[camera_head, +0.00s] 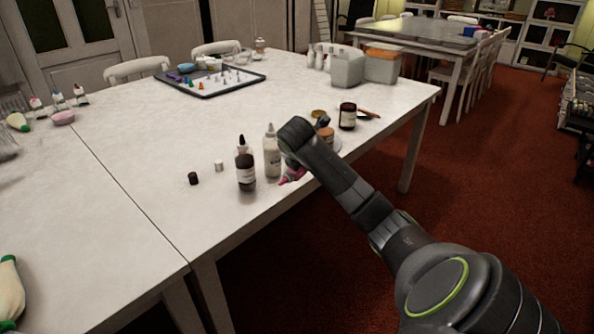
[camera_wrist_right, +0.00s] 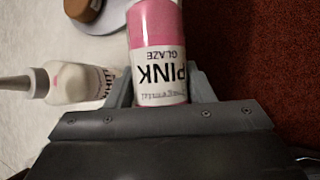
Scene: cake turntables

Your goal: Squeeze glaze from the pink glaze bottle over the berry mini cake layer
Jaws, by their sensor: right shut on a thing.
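The pink glaze bottle (camera_wrist_right: 158,30) is between the fingers of my right gripper (camera_wrist_right: 160,90), which is shut on it. Its label reads "PINK GLAZE". In the head view a pink part of the bottle (camera_head: 292,176) shows beside my right wrist, near the table's front edge. A brown round piece (camera_wrist_right: 82,8), perhaps the cake layer, sits on a pale disc (camera_wrist_right: 108,22) at the top of the right wrist view. In the head view the brown piece (camera_head: 326,135) is partly hidden by my arm. My left gripper is out of view.
A white bottle (camera_head: 272,158) and a brown bottle (camera_head: 245,170) stand left of my right wrist. Two small caps (camera_head: 194,179) lie beside them. A dark jar (camera_head: 347,116) stands behind the disc.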

